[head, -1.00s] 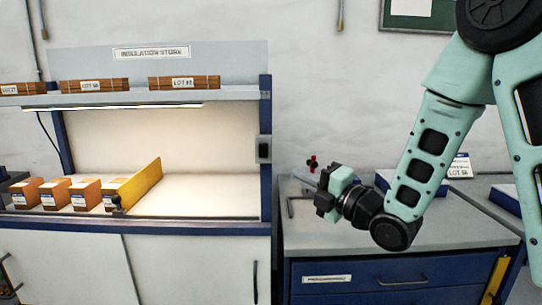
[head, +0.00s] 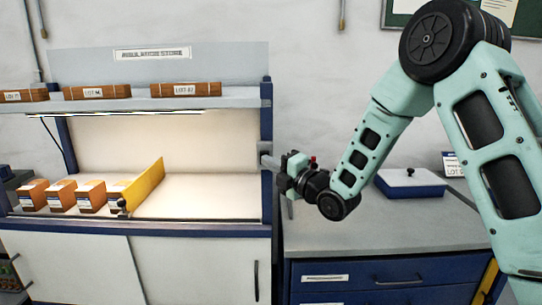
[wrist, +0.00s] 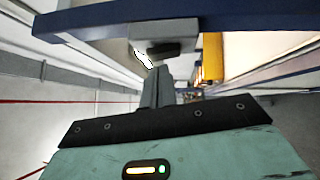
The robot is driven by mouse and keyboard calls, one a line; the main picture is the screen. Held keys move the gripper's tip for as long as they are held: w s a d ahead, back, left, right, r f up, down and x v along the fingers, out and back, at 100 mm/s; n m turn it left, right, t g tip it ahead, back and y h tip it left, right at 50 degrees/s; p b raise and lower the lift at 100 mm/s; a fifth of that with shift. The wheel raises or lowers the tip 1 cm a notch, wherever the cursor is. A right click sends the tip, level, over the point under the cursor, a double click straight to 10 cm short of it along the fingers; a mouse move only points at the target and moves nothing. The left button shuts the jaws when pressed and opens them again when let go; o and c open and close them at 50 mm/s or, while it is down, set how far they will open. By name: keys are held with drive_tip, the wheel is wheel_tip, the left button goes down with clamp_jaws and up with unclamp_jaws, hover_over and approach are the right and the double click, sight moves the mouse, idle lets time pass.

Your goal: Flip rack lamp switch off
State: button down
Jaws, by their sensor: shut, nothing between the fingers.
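The rack lamp switch shows in the wrist view as a black rocker (wrist: 163,48) on a pale grey plate, mounted on the rack's blue post (wrist: 110,18). My gripper (head: 268,160) is shut and empty, pointing left at the post at switch height. In the wrist view its closed grey fingertips (wrist: 160,72) end just below the rocker; I cannot tell whether they touch it. The rack lamp (head: 150,112), a strip under the shelf, looks lit.
The rack bay holds several orange boxes (head: 90,196) and a yellow divider (head: 143,186). Brick-like lots (head: 185,90) stand on its upper shelf. The grey bench (head: 390,232) at right carries a blue and white box (head: 410,183) under my arm.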

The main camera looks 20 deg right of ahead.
drive_tip(key=shift+w+d, duration=0.1)
drive_tip(key=shift+w, duration=0.2)
drive_tip(key=shift+r, duration=0.1)
